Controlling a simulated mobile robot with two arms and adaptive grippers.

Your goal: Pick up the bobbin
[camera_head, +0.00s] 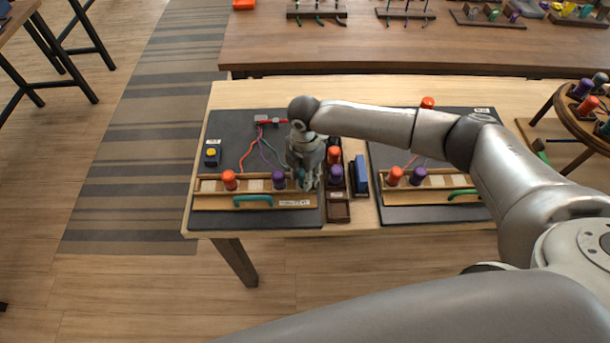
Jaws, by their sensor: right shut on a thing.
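My right gripper (305,179) reaches down at the right end of the left board's wooden rack (215,203). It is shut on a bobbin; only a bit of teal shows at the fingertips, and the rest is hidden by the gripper. An orange bobbin (229,180) and a purple bobbin (278,179) stand upright in the same rack, left of the gripper. Red, purple and green cords run down from a red and grey clamp (270,121) at the back of the board. My left gripper is not in view.
Right of the gripper, an orange bobbin (334,155) and a purple bobbin (336,175) stand in a dark holder, beside a blue block (360,174). A second dark board (400,210) lies further right.

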